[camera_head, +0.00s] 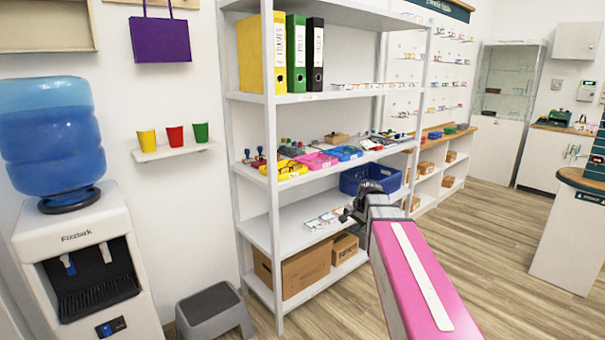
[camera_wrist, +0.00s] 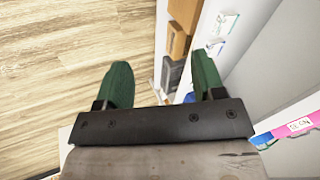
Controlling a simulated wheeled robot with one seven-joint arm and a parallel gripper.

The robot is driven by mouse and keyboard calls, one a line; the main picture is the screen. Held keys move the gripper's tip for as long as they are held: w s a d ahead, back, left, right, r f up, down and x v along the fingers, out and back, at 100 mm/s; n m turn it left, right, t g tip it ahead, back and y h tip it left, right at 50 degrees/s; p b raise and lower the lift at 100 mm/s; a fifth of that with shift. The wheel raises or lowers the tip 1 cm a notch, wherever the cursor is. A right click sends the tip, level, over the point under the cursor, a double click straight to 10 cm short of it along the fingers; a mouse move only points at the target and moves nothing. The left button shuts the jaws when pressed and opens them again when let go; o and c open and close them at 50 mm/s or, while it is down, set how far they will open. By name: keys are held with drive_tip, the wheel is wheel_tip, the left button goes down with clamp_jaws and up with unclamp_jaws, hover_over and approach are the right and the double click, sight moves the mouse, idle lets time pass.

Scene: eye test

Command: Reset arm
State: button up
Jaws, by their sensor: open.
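My arm (camera_head: 412,275) reaches up from the lower right in the head view, with its pink link in front of the shelf unit. My gripper (camera_wrist: 160,85) shows in the wrist view with two green fingers set wide apart and nothing between them. In the head view the gripper end (camera_head: 362,205) is small and dark, in front of the shelf unit (camera_head: 272,180), near a blue crate (camera_head: 352,178). I cannot tell whether it touches the shelf.
The shelf holds binders (camera_head: 296,55), a yellow tray (camera_head: 284,171), a pink tray (camera_head: 317,160) and cardboard boxes (camera_head: 305,270). A water cooler (camera_head: 80,235) and a grey step stool (camera_head: 213,308) stand left. Open wooden floor (camera_head: 490,230) lies right.

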drive_tip(key=s+f+n+g+h, duration=0.2)
drive_tip(key=s+f+n+g, duration=0.2)
drive_tip(key=s+f, duration=1.3)
drive_tip(key=s+n, duration=0.3)
drive_tip(key=s, duration=0.1)
drive_tip(key=shift+h, duration=0.3)
drive_tip(key=shift+w+a, duration=0.1)
drive_tip(key=shift+w, duration=0.05)
drive_tip(key=shift+c, duration=0.2)
